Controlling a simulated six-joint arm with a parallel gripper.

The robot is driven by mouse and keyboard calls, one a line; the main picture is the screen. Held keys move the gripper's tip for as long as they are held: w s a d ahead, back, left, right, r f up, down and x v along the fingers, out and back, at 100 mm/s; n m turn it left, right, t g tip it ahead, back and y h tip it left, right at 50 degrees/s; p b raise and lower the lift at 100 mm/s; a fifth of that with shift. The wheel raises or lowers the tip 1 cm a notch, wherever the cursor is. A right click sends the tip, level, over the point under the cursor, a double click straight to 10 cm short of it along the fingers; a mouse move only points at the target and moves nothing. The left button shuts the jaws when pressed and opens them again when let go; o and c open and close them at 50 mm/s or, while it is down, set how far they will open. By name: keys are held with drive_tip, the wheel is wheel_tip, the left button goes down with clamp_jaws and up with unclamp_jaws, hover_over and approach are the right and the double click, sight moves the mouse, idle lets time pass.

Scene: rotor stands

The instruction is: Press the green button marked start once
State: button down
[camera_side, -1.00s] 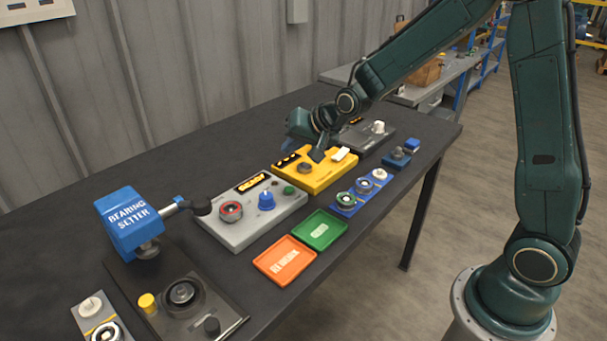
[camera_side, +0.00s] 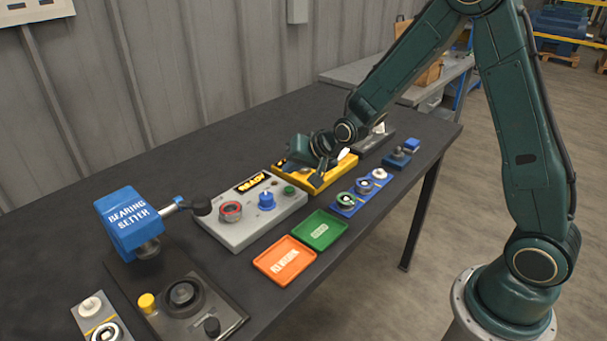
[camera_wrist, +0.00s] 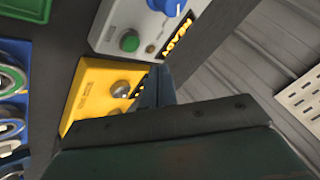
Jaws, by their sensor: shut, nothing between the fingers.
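The green button (camera_side: 290,190) is a small round cap at the right end of the grey box (camera_side: 236,234). In the wrist view the green button (camera_wrist: 130,42) is clear and unobstructed; any start marking is too small to read.
The grey box also carries a lit amber display (camera_side: 251,181), a blue knob (camera_side: 266,201) and a red-ringed part (camera_side: 231,211). The yellow box (camera_side: 318,185) adjoins it. Green (camera_side: 320,230) and orange (camera_side: 285,261) trays lie in front. The blue bearing setter (camera_side: 130,222) stands left.

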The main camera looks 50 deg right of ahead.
sight(289, 190)
drive_tip(key=shift+f, duration=1.45)
